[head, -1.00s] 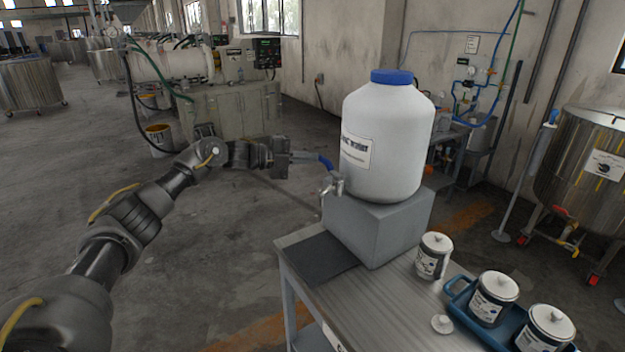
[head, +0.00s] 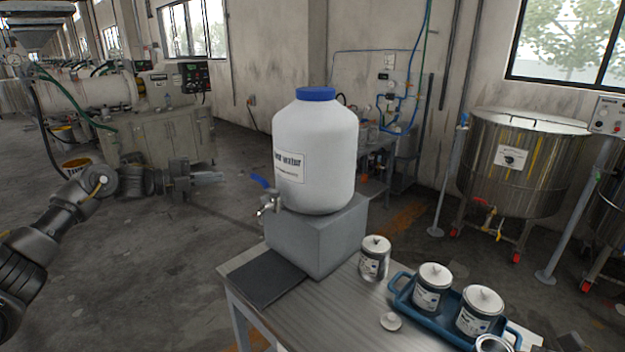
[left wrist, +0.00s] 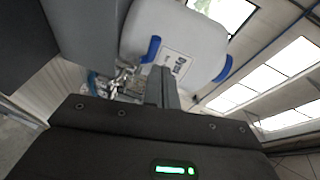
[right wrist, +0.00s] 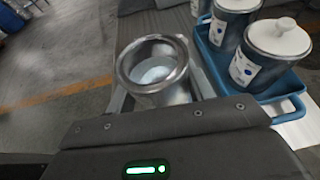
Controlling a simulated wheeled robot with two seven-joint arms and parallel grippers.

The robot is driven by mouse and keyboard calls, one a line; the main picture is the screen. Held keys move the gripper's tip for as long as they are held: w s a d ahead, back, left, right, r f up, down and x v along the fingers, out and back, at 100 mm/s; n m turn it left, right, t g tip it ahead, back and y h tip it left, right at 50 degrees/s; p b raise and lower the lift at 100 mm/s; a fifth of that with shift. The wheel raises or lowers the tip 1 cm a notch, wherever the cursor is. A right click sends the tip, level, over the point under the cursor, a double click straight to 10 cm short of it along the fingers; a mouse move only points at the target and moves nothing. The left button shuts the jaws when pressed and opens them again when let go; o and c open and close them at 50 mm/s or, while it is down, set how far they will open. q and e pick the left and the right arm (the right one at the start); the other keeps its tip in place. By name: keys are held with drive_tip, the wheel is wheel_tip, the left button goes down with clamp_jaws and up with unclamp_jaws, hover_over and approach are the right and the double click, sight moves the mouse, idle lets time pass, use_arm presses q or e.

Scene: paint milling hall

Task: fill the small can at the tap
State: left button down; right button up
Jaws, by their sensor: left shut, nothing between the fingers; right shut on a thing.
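A blue-lidded white water barrel (head: 313,150) stands on a grey block (head: 325,240). Its metal tap (head: 268,205) has a blue lever (head: 259,181) pointing out to the left; no stream shows below the spout. My left gripper (head: 207,177) is shut and empty, left of the lever and apart from it. Its fingers (left wrist: 163,88) also show in the left wrist view. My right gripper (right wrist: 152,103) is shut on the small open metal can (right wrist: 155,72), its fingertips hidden. A pale surface shows inside the can. The can's rim seems to show at the head view's bottom edge (head: 493,343).
A lidded can (head: 375,258) stands beside the block. A blue tray (head: 405,309) holds two more lidded cans. A loose white lid (head: 390,321) lies on the metal table (head: 340,300). A dark mat (head: 262,282) lies below the tap and is clear.

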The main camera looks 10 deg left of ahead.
use_arm(q)
drive_tip(key=a, duration=0.4)
drive_tip(key=a+b, duration=0.1)
drive_tip(key=shift+s+a+r, duration=0.2)
drive_tip(key=shift+s+a, duration=0.1)
drive_tip(key=shift+a, duration=0.1)
idle(1.0)
